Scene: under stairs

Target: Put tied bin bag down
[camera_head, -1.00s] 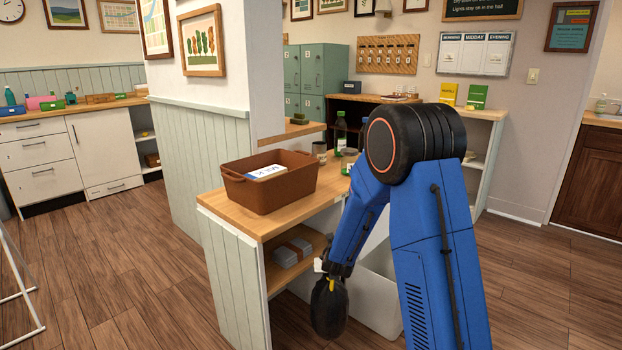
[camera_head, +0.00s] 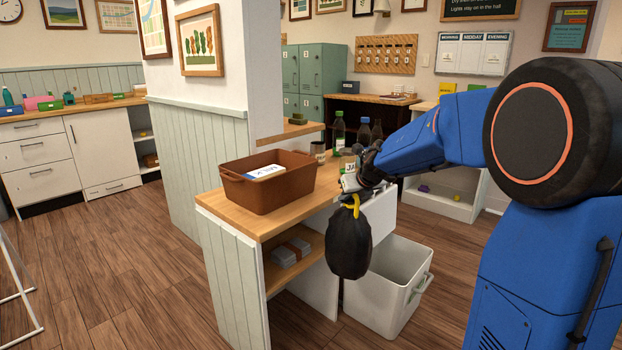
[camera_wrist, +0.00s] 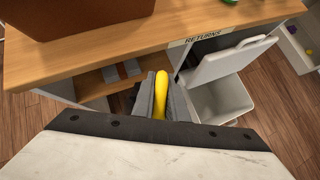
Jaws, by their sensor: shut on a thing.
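The tied bin bag (camera_head: 350,243) is black with a yellow tie (camera_head: 352,206) at its top. It hangs in the air in front of the wooden counter, just left of the white bin. My gripper (camera_head: 358,190) is shut on the yellow tie, at about counter height. In the wrist view the tie (camera_wrist: 159,95) sits between my gripper's two fingers (camera_wrist: 158,98). The black body of the bag is hidden in the wrist view.
An open white bin (camera_head: 392,290) stands on the floor beside the counter (camera_head: 262,222). A brown tub (camera_head: 268,184) and several bottles are on the counter. A shelf below holds a grey bundle (camera_head: 290,252).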

